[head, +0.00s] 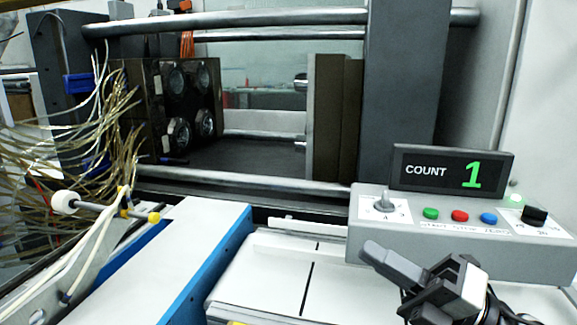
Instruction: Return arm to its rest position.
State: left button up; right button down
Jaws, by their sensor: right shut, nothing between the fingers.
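My right gripper (374,253) is at the lower right in the head view. Its dark grey fingers are together and hold nothing. They point up and to the left, in front of the grey control box (362,232) and above the white surface at the front. My right arm runs out of view at the bottom edge. My left gripper is not in view.
The control box carries a dial, coloured buttons and a display (452,170) reading COUNT 1. A machine with steel bars (230,20) and dark plates stands behind. Loose wires (100,110) hang at left. A blue-edged white panel (190,255) lies left of centre.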

jog(key=d+f+m+t+h, duration=0.2)
jog(key=f+m+t+h, duration=0.2)
jog(key=f+m+h, duration=0.5)
jog(key=d+f+m+t+h, duration=0.3)
jog(key=f+m+h, duration=0.2)
jog(key=f+m, duration=0.75)
jog(key=s+a+f+m+g+h, duration=0.2)
jog(key=s+f+m+g, duration=0.5)
jog(key=f, duration=0.8)
jog(key=s+m+h, duration=0.1)
jog(key=s+m, duration=0.2)
jog(key=s, duration=0.1)
jog(key=shift+s, duration=0.3)
jog(key=shift+m, duration=0.25)
